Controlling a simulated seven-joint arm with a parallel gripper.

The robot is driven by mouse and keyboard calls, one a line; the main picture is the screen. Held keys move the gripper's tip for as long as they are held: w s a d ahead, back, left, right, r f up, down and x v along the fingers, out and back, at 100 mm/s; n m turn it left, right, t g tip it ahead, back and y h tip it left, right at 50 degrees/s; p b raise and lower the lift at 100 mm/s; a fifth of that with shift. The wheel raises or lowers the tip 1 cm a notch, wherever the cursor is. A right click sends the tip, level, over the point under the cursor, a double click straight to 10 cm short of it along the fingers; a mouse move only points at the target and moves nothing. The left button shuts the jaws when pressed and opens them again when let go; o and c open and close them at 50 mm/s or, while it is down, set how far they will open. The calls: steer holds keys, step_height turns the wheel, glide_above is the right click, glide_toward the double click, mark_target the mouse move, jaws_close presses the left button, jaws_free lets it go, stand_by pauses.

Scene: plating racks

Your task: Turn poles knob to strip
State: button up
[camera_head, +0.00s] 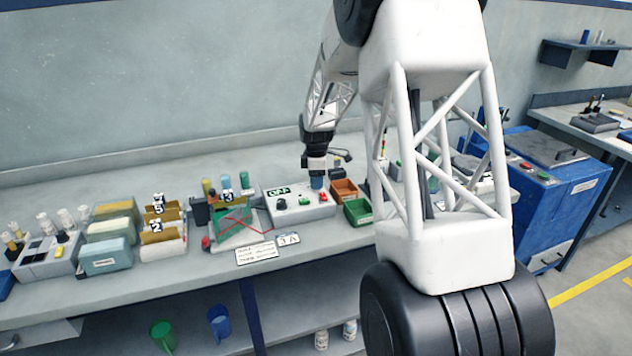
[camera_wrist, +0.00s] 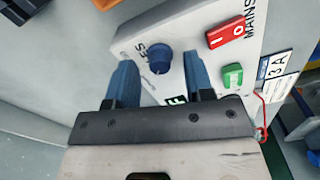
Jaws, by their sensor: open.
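The power box (camera_head: 300,212) stands on the bench with an OFF display. In the wrist view its small dark-blue poles knob (camera_wrist: 160,58) sits beside a partly hidden label ending in "LES". My gripper (camera_wrist: 160,66) is open, its two blue fingers apart on either side of the knob in the picture. I cannot tell whether they touch it. In the head view my gripper (camera_head: 317,182) is at the box's back right and hides the knob. The knob's pointer and the strip marking cannot be made out.
A red MAINS rocker (camera_wrist: 227,32) and a green button (camera_wrist: 232,75) are close by on the panel. A black knob (camera_head: 281,204) is at the box's left. Orange (camera_head: 344,190) and green (camera_head: 358,212) bins stand right; a rack with a green panel (camera_head: 234,226) stands left.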

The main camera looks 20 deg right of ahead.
steer(key=shift+f, duration=0.4)
jaws_close()
